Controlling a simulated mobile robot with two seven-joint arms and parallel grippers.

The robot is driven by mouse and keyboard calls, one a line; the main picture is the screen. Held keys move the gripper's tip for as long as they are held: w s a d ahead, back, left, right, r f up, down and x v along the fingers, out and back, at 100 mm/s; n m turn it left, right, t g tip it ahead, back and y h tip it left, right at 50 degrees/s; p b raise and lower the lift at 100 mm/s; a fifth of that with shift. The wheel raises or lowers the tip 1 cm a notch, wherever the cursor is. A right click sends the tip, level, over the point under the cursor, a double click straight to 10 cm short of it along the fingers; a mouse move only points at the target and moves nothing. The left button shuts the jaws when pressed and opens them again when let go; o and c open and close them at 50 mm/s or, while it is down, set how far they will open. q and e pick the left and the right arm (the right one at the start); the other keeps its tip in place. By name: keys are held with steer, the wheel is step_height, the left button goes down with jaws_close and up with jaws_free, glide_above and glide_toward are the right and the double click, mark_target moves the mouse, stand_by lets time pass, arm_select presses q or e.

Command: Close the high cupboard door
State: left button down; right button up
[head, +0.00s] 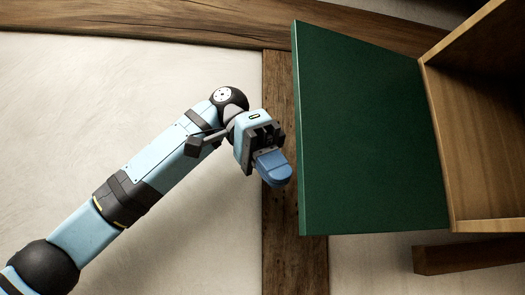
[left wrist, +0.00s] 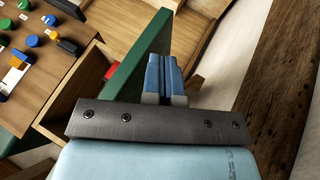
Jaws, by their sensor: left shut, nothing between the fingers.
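The cupboard door (head: 370,130) is a green panel standing open. It is joined to the left side of the wooden cupboard (head: 438,150) at the right of the head view, and its free edge points left. The open inside of the cupboard shows beyond it. My left gripper (head: 274,170) is shut and empty, just left of the door's free edge in the head view. In the left wrist view its blue fingertips (left wrist: 165,75) are together, beside the green door (left wrist: 145,45) seen nearly edge-on. I cannot tell whether they touch it. My right gripper is out of view.
A wooden panel with coloured knobs (left wrist: 30,50) lies at the left of the wrist view. A dark wooden post (head: 280,85) and a beam (head: 150,30) cross the pale wall. A short wooden beam (head: 465,255) sits under the cupboard.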

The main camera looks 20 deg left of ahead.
arm_select(q)
steer(key=shift+x, duration=1.2)
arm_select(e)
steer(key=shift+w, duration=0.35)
arm_select(q)
steer(key=shift+d, duration=0.1)
